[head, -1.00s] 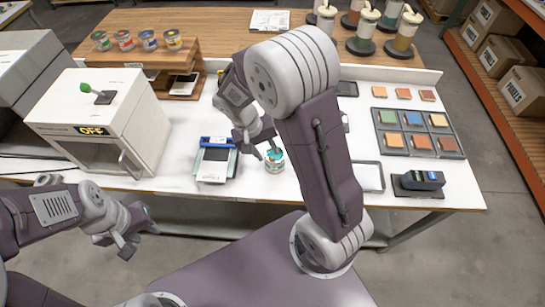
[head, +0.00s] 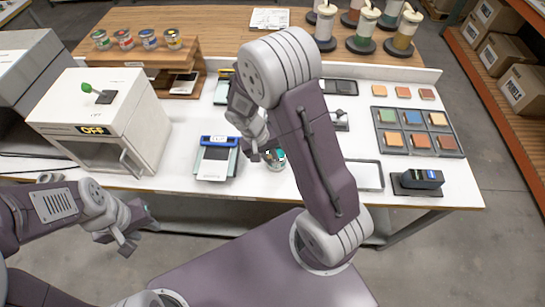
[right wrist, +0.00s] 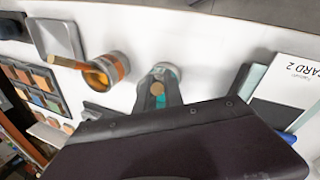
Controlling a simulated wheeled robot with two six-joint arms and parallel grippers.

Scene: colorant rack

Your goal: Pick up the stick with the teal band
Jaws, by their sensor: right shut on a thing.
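My right gripper (head: 267,155) is over a small can (head: 275,165) near the front of the white table, below the centre of the head view. In the right wrist view the gripper (right wrist: 158,92) is shut on the stick (right wrist: 157,88), whose round tan end faces the camera, with teal showing beside it. The can with a teal band (right wrist: 167,71) is just beyond the fingers. I cannot tell whether the stick is still inside it. My left gripper (head: 136,233) is open and empty, in front of the table at the left.
A can with an orange band (right wrist: 119,68) and a wooden stick stands beside the teal one in the wrist view. A tray of colored tiles (head: 405,143) and a dark stamp-like block (head: 418,180) are at the right.

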